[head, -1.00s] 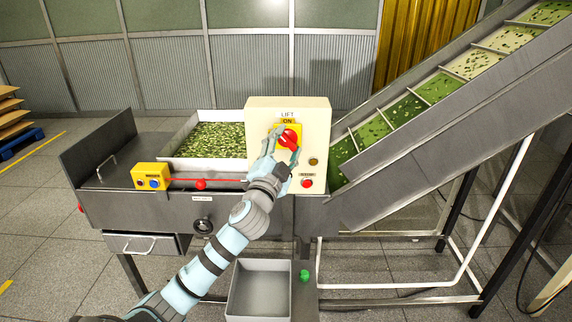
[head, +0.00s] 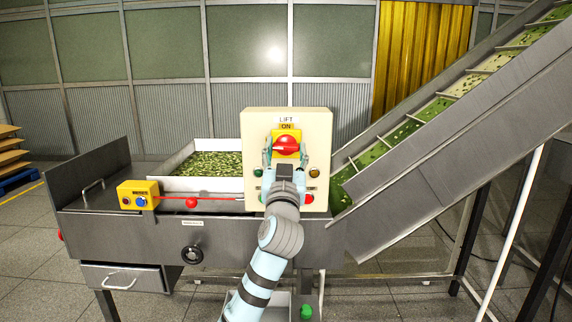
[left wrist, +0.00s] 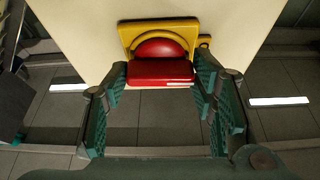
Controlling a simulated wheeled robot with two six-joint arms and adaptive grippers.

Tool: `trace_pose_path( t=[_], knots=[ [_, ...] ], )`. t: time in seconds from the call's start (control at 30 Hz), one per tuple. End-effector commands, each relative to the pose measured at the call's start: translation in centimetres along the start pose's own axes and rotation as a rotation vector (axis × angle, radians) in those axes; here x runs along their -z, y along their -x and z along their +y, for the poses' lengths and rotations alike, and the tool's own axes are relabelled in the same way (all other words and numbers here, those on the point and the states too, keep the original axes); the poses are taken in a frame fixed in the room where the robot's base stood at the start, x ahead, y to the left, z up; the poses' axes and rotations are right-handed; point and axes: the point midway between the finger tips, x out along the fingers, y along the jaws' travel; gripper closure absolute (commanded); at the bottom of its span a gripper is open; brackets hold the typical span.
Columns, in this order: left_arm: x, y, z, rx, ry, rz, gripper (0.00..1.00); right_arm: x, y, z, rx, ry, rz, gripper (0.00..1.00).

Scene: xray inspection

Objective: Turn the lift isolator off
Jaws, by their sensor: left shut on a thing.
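The lift isolator is a round red rotary knob (head: 286,145) on a yellow plate (head: 286,131). It is on the front of a cream box (head: 257,125) labelled LIFT, with ON printed above the knob. In the left wrist view the knob's red grip bar (left wrist: 160,73) lies level across the picture. My left gripper (head: 285,150) is shut on this bar, one finger at each end; it also shows in the left wrist view (left wrist: 161,78). The fingers partly hide the plate's sides. My right gripper is not in view.
Small buttons and a red button (head: 309,198) sit lower on the box. A yellow switch box (head: 138,195) with a red cord is at left. A tray of green pieces (head: 207,163) stands behind. The inclined conveyor (head: 430,150) rises to the right.

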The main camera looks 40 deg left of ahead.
Motion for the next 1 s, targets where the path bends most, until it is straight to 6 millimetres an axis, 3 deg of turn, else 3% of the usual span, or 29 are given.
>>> trace_pose_path(
  t=[0.2,0.67,0.7,0.77,0.8,1.0],
  knots=[
    [-0.34,0.08,0.11,0.02,0.049,-0.006,0.76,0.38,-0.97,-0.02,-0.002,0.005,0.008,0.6],
    [-0.21,0.02,0.12,0.023,0.06,-0.007,0.76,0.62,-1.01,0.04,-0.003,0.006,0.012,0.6],
    [-0.2,0.02,0.12,0.023,0.06,-0.006,0.42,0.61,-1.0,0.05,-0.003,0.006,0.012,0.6],
    [-0.17,0.01,0.1,0.023,0.059,-0.005,0.33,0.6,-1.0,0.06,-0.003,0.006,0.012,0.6],
    [-0.15,0.01,0.09,0.024,0.059,-0.005,0.28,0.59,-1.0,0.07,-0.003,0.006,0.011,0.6],
    [-0.07,0.0,0.04,0.024,0.058,-0.003,0.28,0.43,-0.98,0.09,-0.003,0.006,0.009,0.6]
  ],
)
